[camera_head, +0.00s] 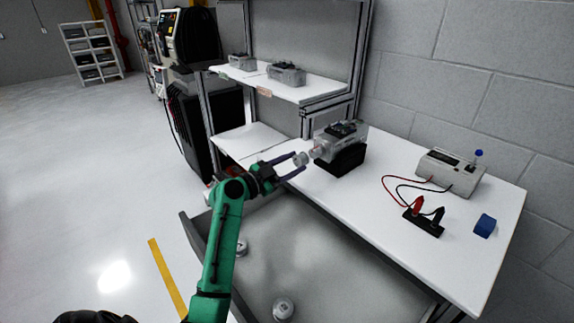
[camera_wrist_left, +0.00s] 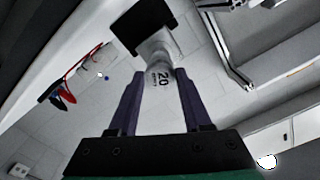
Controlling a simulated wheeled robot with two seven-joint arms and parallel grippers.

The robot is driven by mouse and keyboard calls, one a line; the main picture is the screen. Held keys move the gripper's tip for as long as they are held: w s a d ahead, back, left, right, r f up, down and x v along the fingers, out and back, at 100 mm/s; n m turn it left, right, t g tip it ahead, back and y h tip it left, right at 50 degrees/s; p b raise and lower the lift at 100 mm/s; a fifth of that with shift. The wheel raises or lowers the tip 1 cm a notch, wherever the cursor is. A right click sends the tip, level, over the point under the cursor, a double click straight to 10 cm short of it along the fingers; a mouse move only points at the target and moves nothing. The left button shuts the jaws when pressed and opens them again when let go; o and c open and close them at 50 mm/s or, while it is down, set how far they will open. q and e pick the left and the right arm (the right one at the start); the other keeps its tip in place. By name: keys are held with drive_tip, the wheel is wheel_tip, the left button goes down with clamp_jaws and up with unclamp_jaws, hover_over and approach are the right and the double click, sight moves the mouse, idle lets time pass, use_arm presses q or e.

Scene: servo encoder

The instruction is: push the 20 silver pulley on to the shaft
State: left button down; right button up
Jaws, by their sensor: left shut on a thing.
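The silver pulley (camera_head: 301,159) is a small round part; its face marked "20" shows in the wrist view (camera_wrist_left: 161,78). My left gripper (camera_head: 299,164) is shut on it, with one purple finger on each side, also in the wrist view (camera_wrist_left: 160,84). The pulley is at the near-left end of the grey servo motor (camera_head: 335,145), which rests on a black block (camera_head: 342,162). The shaft is mostly hidden by the pulley and fingers. I cannot tell how far the pulley sits on it. My right gripper is not in view.
A meter box (camera_head: 452,172) with red and black leads, a black terminal block (camera_head: 424,222) and a blue block (camera_head: 485,226) stand to the right on the white bench. An open drawer (camera_head: 335,262) with round parts lies below my arm. A shelf (camera_head: 305,92) holds more motors.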

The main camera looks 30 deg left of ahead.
sight(297, 162)
use_arm(q)
drive_tip(key=shift+x, duration=1)
drive_tip(key=shift+w+d, duration=0.1)
drive_tip(key=shift+w+f, duration=0.1)
drive_tip(key=shift+w, duration=0.1)
drive_tip(key=shift+w+d, duration=0.1)
drive_tip(key=shift+w, duration=0.1)
drive_tip(key=shift+c, duration=0.4)
unclamp_jaws()
drive_tip(key=shift+s+b, duration=0.2)
drive_tip(key=shift+b, duration=0.15)
drive_tip(key=shift+b+v, duration=0.55)
drive_tip(key=shift+v, duration=0.65)
drive_tip(key=shift+s, duration=0.15)
